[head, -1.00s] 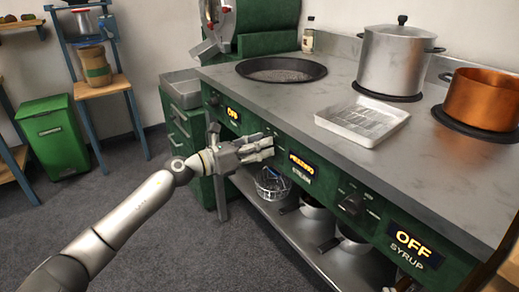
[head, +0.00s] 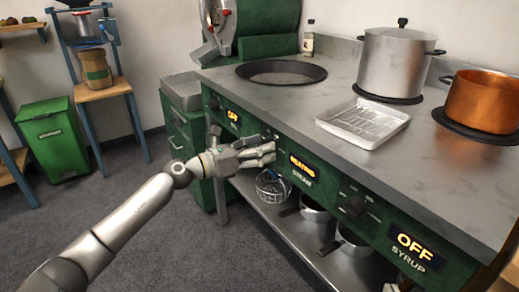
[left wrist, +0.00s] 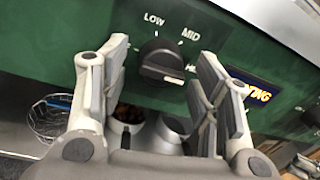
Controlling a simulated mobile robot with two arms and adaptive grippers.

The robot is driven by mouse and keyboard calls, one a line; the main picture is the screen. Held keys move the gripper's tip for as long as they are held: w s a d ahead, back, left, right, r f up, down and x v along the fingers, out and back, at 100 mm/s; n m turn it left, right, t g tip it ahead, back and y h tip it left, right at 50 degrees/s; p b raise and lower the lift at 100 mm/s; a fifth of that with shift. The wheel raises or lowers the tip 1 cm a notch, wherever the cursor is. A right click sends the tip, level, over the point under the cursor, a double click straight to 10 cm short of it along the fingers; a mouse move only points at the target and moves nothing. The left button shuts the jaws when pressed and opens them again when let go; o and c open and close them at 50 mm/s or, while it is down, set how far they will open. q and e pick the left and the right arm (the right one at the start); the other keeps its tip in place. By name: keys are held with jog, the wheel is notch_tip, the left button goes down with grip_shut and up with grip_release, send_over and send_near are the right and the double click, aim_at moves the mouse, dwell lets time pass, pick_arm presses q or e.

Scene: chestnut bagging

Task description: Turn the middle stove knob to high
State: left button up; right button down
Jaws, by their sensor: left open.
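The middle stove knob (left wrist: 160,65) is black and round, on the green front panel, with LOW and MID printed above it. A third label at its right is partly hidden by a finger. My left gripper (head: 272,154) is open in front of the panel. In the left wrist view its fingers (left wrist: 155,90) stand either side of the knob, apart from it. The STEAM display (head: 303,166) is lit and appears to read HEATING.
The SYRUP display (head: 413,246) reads OFF, with another knob (head: 354,207) left of it. Above are a counter (head: 270,100), a wire-rack tray (head: 362,122), a steel pot (head: 395,62) and a copper pot (head: 483,100). Pots and a wire basket (head: 272,186) sit on the shelf below.

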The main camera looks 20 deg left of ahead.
pick_arm(q)
jog(key=v, duration=1.2)
dwell(0.5)
